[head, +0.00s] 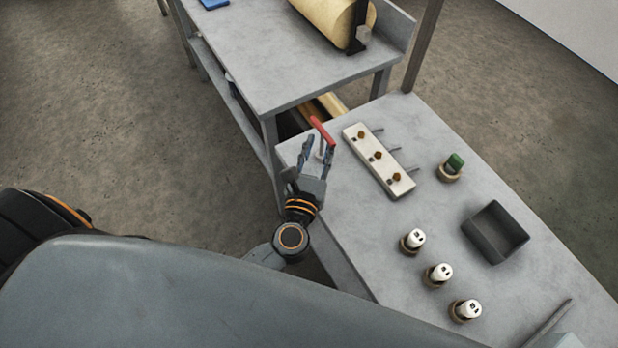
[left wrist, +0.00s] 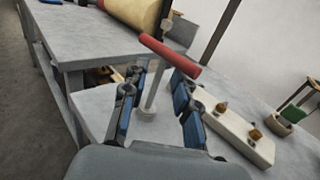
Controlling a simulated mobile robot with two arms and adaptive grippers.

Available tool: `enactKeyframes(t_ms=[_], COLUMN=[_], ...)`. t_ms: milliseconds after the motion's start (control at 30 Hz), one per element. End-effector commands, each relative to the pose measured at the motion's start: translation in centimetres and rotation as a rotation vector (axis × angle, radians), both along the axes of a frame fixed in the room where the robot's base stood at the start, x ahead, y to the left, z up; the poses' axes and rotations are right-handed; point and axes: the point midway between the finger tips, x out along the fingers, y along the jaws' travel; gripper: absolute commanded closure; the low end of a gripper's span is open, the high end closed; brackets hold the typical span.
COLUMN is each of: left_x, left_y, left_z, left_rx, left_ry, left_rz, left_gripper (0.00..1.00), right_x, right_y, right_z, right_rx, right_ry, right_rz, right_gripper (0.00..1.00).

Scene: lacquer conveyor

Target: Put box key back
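The box key is a T-shaped tool with a red bar handle (head: 322,130) and a thin pale shaft. It stands about upright over the left edge area of the grey table, its handle on top. In the left wrist view its red handle (left wrist: 170,55) crosses above, and the shaft runs down to a small pale round foot (left wrist: 148,113). I cannot tell whether that foot is a stand or its own end. My left gripper (head: 319,148) is open, its fingers on either side of the shaft with gaps showing in the left wrist view (left wrist: 155,95). My right gripper is not seen.
A white block (head: 380,160) with brass pieces and pegs lies right of the key. Further right are a green-topped item (head: 453,164), a dark open tray (head: 495,232) and several white-capped pieces (head: 438,273). A second bench (head: 280,60) with a yellowish roll (head: 335,20) stands behind.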

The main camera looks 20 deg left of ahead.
Motion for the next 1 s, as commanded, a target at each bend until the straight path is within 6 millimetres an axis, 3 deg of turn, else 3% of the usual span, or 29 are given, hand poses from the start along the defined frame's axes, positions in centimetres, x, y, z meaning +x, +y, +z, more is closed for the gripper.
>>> enactKeyframes(t_ms=[33,200,400,600,1000], left_x=[-1.4,-5.3,-8.6,-9.9,-9.9], left_y=[-0.1,-0.5,-0.9,-1.1,-1.1], left_z=[-0.8,-0.6,-0.4,-0.1,0.0], left_rx=[-0.004,-0.001,0.001,0.001,0.0], left_ry=[0.003,0.003,0.002,0.0,0.0], left_rz=[0.0,0.0,0.0,0.0,0.0], left_gripper=[0.71,0.71,0.71,0.71,0.71], right_x=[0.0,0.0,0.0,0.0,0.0], right_y=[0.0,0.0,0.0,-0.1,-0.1], right_z=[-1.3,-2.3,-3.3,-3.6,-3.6], right_rx=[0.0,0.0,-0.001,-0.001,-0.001], right_ry=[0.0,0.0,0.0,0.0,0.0], right_rz=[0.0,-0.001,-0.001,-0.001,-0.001], right_gripper=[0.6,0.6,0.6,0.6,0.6])
